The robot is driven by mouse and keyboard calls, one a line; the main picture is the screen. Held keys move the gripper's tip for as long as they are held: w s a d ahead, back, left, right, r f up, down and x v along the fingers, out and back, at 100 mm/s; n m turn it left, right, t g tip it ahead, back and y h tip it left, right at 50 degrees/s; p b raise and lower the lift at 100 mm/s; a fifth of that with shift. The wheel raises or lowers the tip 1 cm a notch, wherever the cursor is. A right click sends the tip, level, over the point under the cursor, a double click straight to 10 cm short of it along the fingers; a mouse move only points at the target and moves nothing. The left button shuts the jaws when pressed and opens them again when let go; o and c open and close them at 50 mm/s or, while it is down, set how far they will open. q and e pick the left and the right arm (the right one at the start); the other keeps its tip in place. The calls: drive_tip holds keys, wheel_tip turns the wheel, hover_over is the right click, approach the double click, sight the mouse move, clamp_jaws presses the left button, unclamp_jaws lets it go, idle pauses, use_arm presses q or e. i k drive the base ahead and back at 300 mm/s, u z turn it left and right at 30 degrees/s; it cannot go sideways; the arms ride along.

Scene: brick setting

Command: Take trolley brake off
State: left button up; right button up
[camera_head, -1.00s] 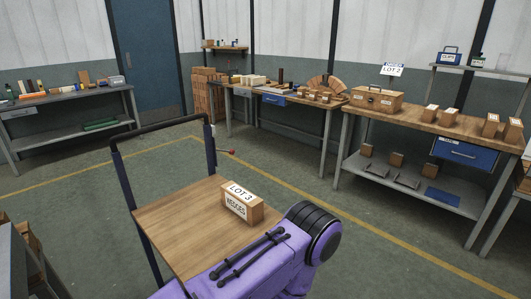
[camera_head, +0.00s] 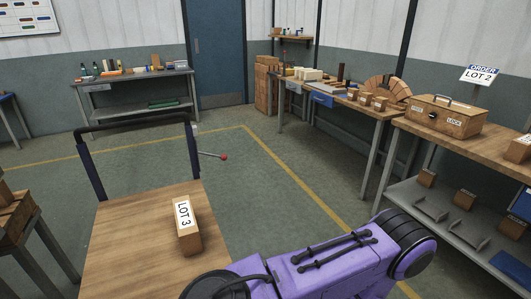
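The trolley (camera_head: 130,240) has a wooden deck and a dark push handle (camera_head: 135,123) at its far end. A thin lever with a red knob (camera_head: 223,156), likely the brake, sticks out to the right from the right handle post. A brown box labelled LOT 3 (camera_head: 188,228) stands on the deck. My purple arm (camera_head: 330,265) lies across the lower right, beside the deck and apart from the lever. Neither of my grippers shows in the picture.
A workbench with a LOCK box (camera_head: 443,117) and an ORDER LOT 2 sign (camera_head: 480,74) stands at the right. Further benches and a blue door (camera_head: 215,55) line the back. Floor right of the trolley is open.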

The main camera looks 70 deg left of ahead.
sight(223, 157)
drive_tip(key=i, duration=1.15)
drive_tip(key=u, duration=3.2)
drive_tip(key=i, duration=0.5)
drive_tip(key=u, duration=3.3)
drive_tip(key=k, duration=1)
drive_tip(key=z, duration=0.45)
